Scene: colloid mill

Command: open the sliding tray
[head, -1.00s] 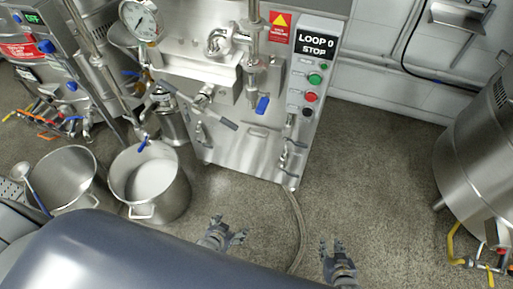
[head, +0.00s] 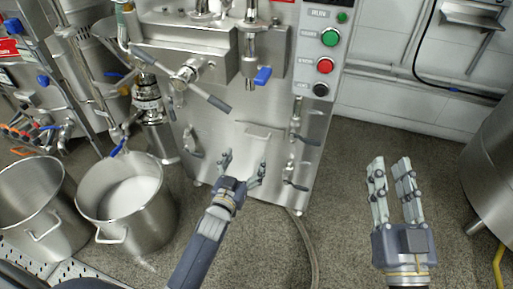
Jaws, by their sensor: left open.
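The colloid mill's steel front panel (head: 225,128) stands ahead in the head view. A flat pull handle (head: 258,131) is set on this panel; I cannot tell for sure whether it belongs to the sliding tray. My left gripper (head: 244,161) is open and empty, its fingers pointing up toward the panel, just below the handle in the picture. It looks apart from the handle. My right gripper (head: 391,162) is open and empty over the floor to the right of the mill, with a gap between its fingers.
A lever with a dark grip (head: 218,103) and a blue-handled valve (head: 263,76) stick out above the handle. Green and red buttons (head: 325,66) are on the right column. Two steel pots (head: 122,220) stand at left. A hose (head: 304,240) lies on the floor. A steel vessel (head: 490,165) stands at right.

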